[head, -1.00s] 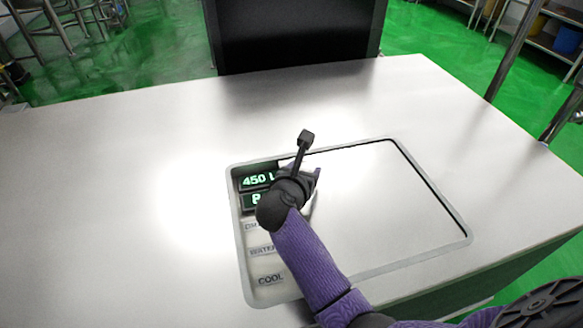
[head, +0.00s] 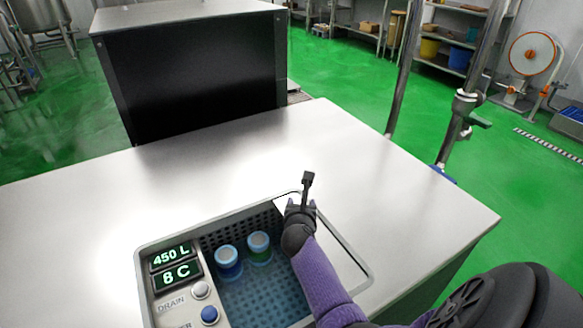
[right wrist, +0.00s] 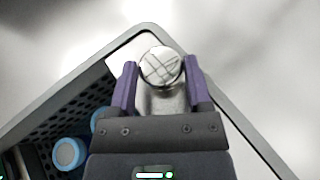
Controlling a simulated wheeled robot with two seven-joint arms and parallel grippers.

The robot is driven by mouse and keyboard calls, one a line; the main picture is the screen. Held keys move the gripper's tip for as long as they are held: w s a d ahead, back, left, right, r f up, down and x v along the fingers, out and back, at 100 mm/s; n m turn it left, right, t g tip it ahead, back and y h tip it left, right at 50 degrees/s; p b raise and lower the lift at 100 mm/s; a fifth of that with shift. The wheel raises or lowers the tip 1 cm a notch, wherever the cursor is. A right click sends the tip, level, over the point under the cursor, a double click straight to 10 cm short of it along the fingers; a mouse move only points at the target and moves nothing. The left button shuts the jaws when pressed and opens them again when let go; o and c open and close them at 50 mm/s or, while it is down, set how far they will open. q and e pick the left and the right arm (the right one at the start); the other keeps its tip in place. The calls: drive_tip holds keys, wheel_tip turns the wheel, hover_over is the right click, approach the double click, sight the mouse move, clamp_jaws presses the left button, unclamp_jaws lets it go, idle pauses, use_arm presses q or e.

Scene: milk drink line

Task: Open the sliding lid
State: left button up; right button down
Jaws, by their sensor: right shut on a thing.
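The white sliding lid (head: 343,262) is at the right end of the recessed tank, partly hidden behind my right arm. The left and middle of the tank (head: 262,295) are uncovered. My right gripper (head: 301,203) is at the far right part of the tank opening. In the right wrist view, its two purple fingers (right wrist: 158,72) are shut on a round pale knob (right wrist: 160,66), the lid's handle. My left gripper is not in view.
Two blue-capped bottles (head: 229,262) (head: 259,246) stand in the tank's blue liquid. A dark box (head: 200,85) stands behind.

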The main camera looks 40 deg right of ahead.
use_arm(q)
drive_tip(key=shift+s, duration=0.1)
use_arm(e)
drive_tip(key=shift+d, duration=0.15)
drive_tip(key=shift+c, duration=2.2)
unclamp_jaws()
drive_tip(key=o, duration=0.4)
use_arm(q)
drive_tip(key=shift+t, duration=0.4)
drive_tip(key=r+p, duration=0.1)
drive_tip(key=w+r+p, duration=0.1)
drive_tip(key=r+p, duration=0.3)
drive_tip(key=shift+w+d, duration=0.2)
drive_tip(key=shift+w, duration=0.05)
use_arm(e)
drive_tip(key=v, duration=1)
drive_tip(key=shift+f, duration=0.1)
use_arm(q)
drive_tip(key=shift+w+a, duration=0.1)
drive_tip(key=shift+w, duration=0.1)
